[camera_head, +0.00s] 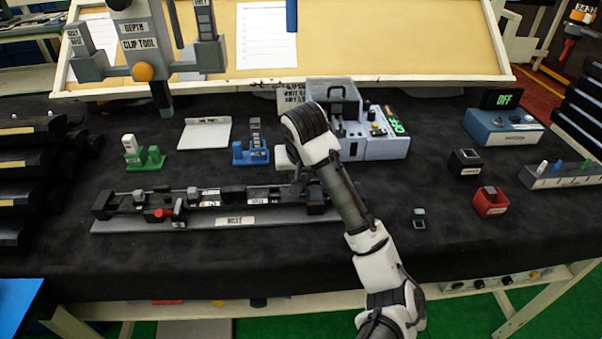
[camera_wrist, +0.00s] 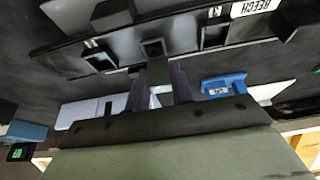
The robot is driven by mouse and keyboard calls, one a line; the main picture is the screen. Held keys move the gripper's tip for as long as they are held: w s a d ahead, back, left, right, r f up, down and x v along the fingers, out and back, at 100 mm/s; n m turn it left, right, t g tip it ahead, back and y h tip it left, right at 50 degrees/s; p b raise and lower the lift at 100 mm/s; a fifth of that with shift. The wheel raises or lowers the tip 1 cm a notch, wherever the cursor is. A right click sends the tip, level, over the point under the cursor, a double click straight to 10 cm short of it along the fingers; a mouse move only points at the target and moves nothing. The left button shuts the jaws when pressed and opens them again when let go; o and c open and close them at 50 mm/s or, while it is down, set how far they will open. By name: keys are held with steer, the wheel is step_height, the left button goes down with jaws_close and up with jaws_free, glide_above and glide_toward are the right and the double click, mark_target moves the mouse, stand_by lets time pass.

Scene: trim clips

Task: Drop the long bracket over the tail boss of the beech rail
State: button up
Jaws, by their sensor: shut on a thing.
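The dark beech rail (camera_head: 235,197) lies along a grey nest plate (camera_head: 130,226) marked NEST. Its BEECH label (camera_wrist: 256,7) shows at the top right in the wrist view. My gripper (camera_head: 297,184) is low over the right part of the rail in the head view. In the wrist view its fingers (camera_wrist: 160,82) are shut on a small dark piece with a square opening (camera_wrist: 154,48), which I take to be the long bracket. The piece is close to the rail; I cannot tell whether it touches. Fingers and arm hide much of it. I cannot make out the tail boss.
Green (camera_head: 145,155) and blue (camera_head: 252,153) holders stand behind the rail, with a grey-blue machine (camera_head: 372,138) behind my arm. A small dark clip (camera_head: 419,218), a red block (camera_head: 490,201) and a black block (camera_head: 465,162) lie to the right. The front of the mat is clear.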

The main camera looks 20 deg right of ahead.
steer(key=shift+f, duration=0.25)
steer(key=o, duration=1)
steer(key=shift+o, duration=0.2)
steer(key=v, duration=1.4)
steer(key=shift+s+f, duration=0.1)
steer(key=shift+f, duration=0.1)
